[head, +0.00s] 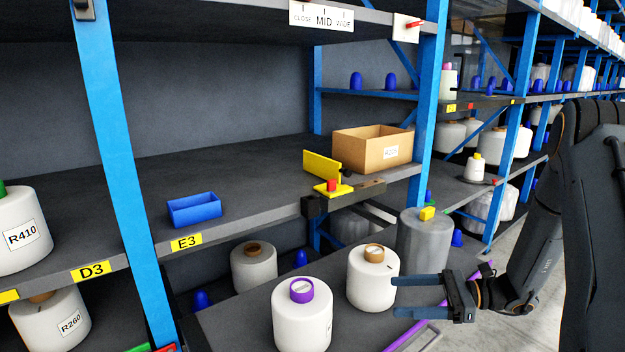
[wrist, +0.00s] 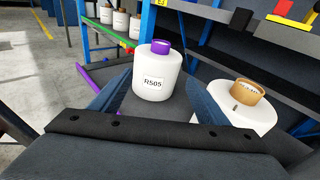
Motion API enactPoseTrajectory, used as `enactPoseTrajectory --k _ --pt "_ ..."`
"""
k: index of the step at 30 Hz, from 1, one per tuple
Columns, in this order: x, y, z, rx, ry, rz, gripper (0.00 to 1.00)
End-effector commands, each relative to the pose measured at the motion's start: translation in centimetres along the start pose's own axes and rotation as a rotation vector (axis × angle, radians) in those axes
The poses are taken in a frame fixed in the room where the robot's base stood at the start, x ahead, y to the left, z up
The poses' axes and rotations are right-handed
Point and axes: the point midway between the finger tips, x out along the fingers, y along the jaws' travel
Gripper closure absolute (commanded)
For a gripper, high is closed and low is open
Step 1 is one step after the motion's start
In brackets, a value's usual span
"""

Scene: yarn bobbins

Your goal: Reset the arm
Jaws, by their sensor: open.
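My gripper (head: 418,293) is at the lower right of the head view, its two blue-grey fingers pointing left. It is open, with nothing between the fingers in the head view. The arm reaches in from the right side. The fingers are close to a white bobbin with a brown top (head: 372,281); I cannot tell whether they touch it. A white bobbin with a purple top (head: 302,318) stands to its left. In the wrist view, the purple-topped bobbin, labelled R505 (wrist: 154,75), appears beyond and between the fingertips, and the brown-topped bobbin (wrist: 238,108) is to the right.
The shelf above holds a blue bin (head: 194,210), a yellow and red fixture (head: 331,178) and a cardboard box (head: 373,150). A blue upright (head: 425,100) stands behind my gripper. A grey wrapped bobbin (head: 423,245) is just behind it. Concrete floor (head: 500,333) shows at lower right.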

Motion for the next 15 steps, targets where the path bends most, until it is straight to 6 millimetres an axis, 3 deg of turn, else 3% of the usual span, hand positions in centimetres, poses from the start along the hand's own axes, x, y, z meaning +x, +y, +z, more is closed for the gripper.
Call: enactPoseTrajectory --k 8,15 --pt "2.6 5.0 1.7 -0.114 0.191 0.208 0.31" --pt "3.4 12.2 3.1 -0.359 0.467 0.516 0.31"
